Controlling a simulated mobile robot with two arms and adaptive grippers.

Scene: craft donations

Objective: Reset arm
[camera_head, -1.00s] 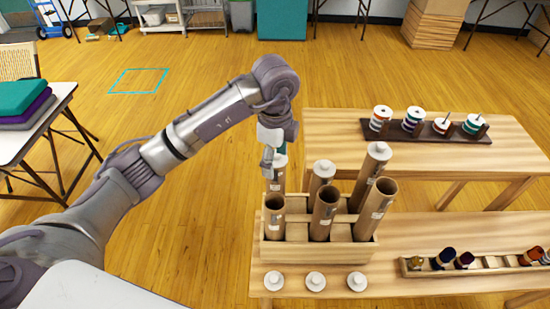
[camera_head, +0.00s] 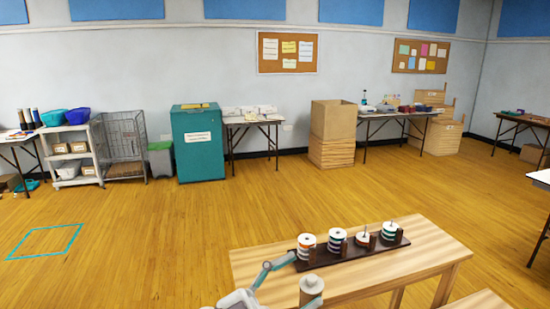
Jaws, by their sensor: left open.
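The rest of the left arm is below the frame.
A dark rack (camera_head: 345,253) with several thread spools lies on the wooden table. A teal bin (camera_head: 198,143), a wire cart (camera_head: 124,143) and stacked cartons (camera_head: 333,133) stand along the back wall. A teal floor outline (camera_head: 44,241) is at left; the middle floor is clear.

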